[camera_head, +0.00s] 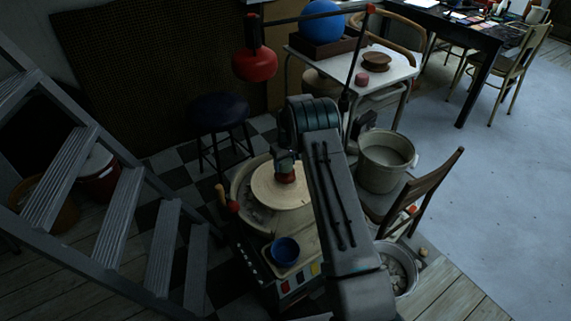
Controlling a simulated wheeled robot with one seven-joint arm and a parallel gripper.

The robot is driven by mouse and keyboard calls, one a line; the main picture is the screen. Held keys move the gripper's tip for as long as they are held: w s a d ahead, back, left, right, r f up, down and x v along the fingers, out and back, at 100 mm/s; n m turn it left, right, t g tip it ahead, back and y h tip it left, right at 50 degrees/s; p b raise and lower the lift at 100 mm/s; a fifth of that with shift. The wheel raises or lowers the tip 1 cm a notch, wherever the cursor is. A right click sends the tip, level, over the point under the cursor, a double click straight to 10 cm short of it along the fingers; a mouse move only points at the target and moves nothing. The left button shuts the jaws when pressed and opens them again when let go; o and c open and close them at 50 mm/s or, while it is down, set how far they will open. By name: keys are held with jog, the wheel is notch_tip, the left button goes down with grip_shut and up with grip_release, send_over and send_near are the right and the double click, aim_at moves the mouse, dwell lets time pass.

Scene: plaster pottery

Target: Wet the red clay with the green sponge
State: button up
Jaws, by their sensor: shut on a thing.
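The red clay (287,177) is a small dark red lump on the middle of the round pale wheel head (268,193) of the pottery wheel. My gripper (286,169) points down right above the clay, at or very near its top. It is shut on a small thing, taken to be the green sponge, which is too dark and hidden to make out. I cannot tell whether it touches the clay. A blue bowl (285,250) stands on a pale tray at the near side of the wheel.
A grey bucket (385,165) and a wooden chair (437,185) stand right of the wheel. A ladder (118,210) fills the left. A dark stool (221,112) and a white table (395,72) stand behind. A red lamp (254,66) hangs above. Open floor lies at right.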

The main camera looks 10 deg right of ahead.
jog(key=shift+r+p, duration=1.15)
jog(key=shift+r, duration=2.25)
jog(key=shift+s+r, duration=0.2)
jog(key=s+r+m+p, duration=0.2)
jog(key=s+r+p, duration=0.1)
jog(key=s, duration=0.8)
jog(key=s+r+m+p, duration=0.2)
jog(key=s+r, duration=0.3)
jog(key=s, duration=0.7)
jog(key=shift+r+h+p, duration=0.3)
jog(key=shift+r+p, duration=0.05)
jog(key=shift+p, duration=0.35)
jog(key=shift+s, duration=0.1)
